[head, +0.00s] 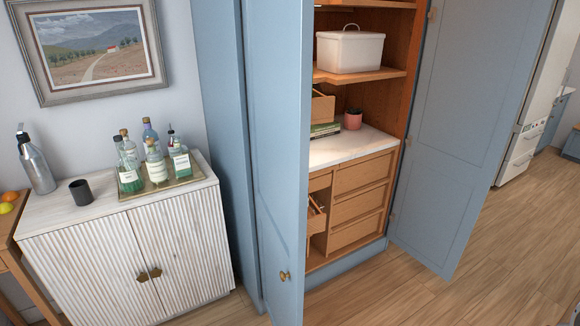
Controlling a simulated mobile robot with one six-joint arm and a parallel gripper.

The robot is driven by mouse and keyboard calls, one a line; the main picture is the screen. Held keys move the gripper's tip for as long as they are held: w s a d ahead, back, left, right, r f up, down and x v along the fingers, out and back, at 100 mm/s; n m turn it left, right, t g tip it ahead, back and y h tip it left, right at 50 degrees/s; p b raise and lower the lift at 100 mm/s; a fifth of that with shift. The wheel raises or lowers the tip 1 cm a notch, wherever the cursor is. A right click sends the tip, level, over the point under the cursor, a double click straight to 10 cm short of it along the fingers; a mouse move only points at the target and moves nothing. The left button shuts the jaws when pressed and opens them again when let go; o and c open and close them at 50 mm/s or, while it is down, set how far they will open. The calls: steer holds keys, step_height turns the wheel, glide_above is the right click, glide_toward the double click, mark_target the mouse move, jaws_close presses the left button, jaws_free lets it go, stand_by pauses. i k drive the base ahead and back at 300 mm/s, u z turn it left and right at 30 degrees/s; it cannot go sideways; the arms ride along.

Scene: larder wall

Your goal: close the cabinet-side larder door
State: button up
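The blue larder stands open with both doors swung out. The cabinet-side larder door (277,150) is the left one, on the side of the white fluted cabinet (120,250). It juts out toward me, seen at a steep angle, with a small brass knob (285,276) low near its front edge. It hides the left part of the larder's inside. The other larder door (470,120) is swung out to the right. My gripper does not show in the head view.
A tray (185,186) with several bottles, a dark cup (80,192) and a metal siphon (36,165) stand on the white cabinet. Inside the larder are a white box (349,52), a pink pot (352,120) and drawers (360,207). The wooden floor (400,290) before the larder is clear.

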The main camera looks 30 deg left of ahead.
mark_target(278, 34)
steer(key=u, duration=1.55)
steer(key=i, duration=0.95)
steer(key=z, duration=1.1)
steer(key=k, duration=0.45)
steer(key=u, duration=0.45)
steer(key=i, duration=0.5)
